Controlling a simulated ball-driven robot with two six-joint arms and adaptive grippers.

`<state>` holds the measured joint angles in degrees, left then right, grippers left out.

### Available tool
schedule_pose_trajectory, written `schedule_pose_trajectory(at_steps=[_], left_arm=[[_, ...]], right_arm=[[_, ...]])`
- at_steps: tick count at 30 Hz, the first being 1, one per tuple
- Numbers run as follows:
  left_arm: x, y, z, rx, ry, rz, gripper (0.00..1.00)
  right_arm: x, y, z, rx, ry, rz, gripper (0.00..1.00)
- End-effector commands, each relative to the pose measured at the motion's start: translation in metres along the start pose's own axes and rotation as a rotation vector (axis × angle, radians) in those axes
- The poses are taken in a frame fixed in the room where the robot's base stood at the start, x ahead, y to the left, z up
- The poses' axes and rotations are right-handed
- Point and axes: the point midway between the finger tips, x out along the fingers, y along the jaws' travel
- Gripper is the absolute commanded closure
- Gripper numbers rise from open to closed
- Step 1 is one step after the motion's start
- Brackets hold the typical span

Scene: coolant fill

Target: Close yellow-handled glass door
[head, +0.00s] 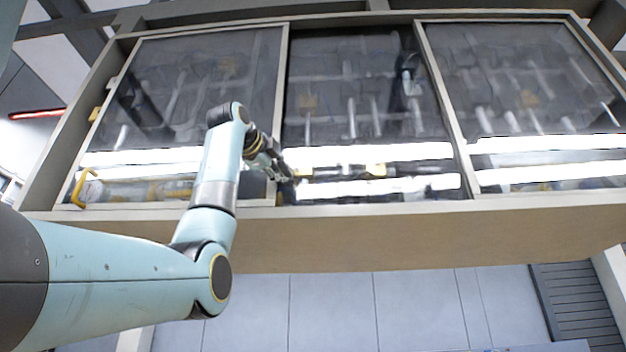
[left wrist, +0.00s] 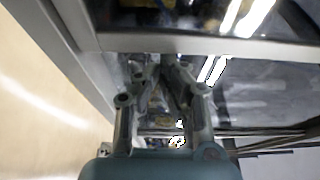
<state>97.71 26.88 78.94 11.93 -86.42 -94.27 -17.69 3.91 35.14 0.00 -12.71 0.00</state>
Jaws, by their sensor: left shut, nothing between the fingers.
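The glass door with the yellow handle (head: 85,188) is the left panel (head: 190,90) of a wide framed cabinet in the head view. The handle sits at its lower left corner. I cannot tell whether this door stands ajar. My left gripper (head: 287,176) is by the door's lower right frame edge, beside the middle pane. It is far to the right of the handle. In the left wrist view the gripper (left wrist: 160,72) has its fingers together and empty, close to a grey frame bar (left wrist: 200,44). Contact is unclear. My right gripper is not in view.
The middle glass pane (head: 350,100) and right glass pane (head: 530,90) show pipes and small yellow parts behind them, with bright light reflections. A beige ledge (head: 420,240) runs below the panes. The grey floor (head: 330,310) in front looks clear.

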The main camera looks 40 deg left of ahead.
Motion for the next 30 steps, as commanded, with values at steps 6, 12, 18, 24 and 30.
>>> schedule_pose_trajectory(at_steps=[6,12,18,24,30], left_arm=[[-0.020,0.001,0.061,-0.001,-0.007,0.002,1.00],[-0.031,0.001,0.093,-0.002,-0.004,0.003,1.00],[-0.036,0.001,0.107,-0.001,-0.002,0.003,1.00],[-0.038,0.001,0.110,-0.001,-0.002,0.002,1.00],[-0.038,0.001,0.110,-0.001,-0.002,0.002,1.00]], right_arm=[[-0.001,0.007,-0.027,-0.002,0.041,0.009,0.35],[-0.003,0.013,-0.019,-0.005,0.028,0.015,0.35],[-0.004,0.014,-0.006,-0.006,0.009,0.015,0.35],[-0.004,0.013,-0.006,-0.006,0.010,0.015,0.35],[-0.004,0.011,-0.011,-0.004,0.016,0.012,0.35]])
